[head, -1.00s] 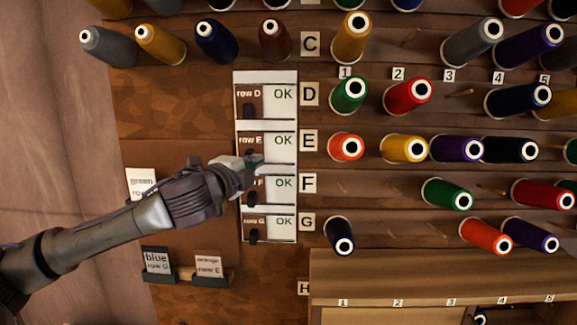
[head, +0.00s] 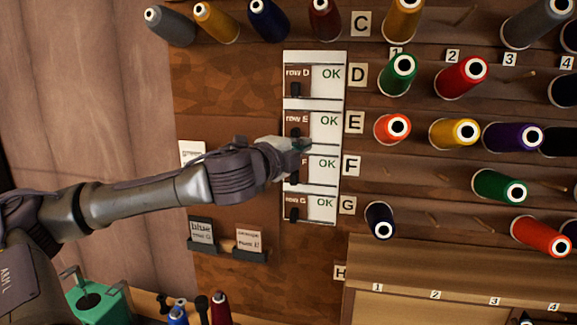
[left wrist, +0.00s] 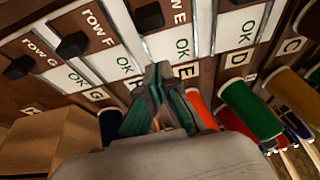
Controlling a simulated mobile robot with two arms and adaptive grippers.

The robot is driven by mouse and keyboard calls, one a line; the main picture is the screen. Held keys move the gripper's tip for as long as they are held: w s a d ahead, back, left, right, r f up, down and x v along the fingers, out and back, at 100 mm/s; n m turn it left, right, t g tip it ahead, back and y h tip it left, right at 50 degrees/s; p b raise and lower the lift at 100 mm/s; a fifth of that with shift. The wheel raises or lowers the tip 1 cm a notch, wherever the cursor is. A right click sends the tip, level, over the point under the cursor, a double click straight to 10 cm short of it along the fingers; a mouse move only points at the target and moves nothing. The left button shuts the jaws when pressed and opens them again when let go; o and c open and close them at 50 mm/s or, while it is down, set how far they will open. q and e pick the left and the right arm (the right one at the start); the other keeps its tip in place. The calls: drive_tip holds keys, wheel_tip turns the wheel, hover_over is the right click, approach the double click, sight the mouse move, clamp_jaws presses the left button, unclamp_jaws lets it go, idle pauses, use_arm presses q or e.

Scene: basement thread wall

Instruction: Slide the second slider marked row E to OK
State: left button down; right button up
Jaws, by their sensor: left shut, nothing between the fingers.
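The white slider panel (head: 328,146) on the wall holds rows D, E, F and G, each with a brown label part and a white OK part. Row E (head: 297,119) is second from the top. Its black knob (left wrist: 148,17) sits at the brown label end, off the green OK (left wrist: 183,48); the head view has it largely hidden by my gripper. My left gripper (head: 303,146) is shut and empty, its tips over the lower part of row E near row F. In the left wrist view the fingertips (left wrist: 160,72) lie beside row E's OK, apart from the knob. My right gripper is not in view.
Knobs of row F (left wrist: 72,44) and row G (left wrist: 20,66) sit close by at their label ends. Thread spools, such as an orange one (head: 393,129), stick out right of the panel. Card holders (head: 202,233) hang below my left arm. A wooden ledge (head: 450,262) juts out at lower right.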

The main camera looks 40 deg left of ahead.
use_arm(q)
drive_tip(key=b+v, duration=0.1)
drive_tip(key=v, duration=0.1)
drive_tip(key=d+b+v, duration=0.1)
drive_tip(key=b+v, duration=0.1)
drive_tip(key=v, duration=0.1)
drive_tip(key=shift+s, duration=0.1)
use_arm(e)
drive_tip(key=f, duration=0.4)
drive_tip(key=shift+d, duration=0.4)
use_arm(q)
drive_tip(key=shift+d, duration=0.15)
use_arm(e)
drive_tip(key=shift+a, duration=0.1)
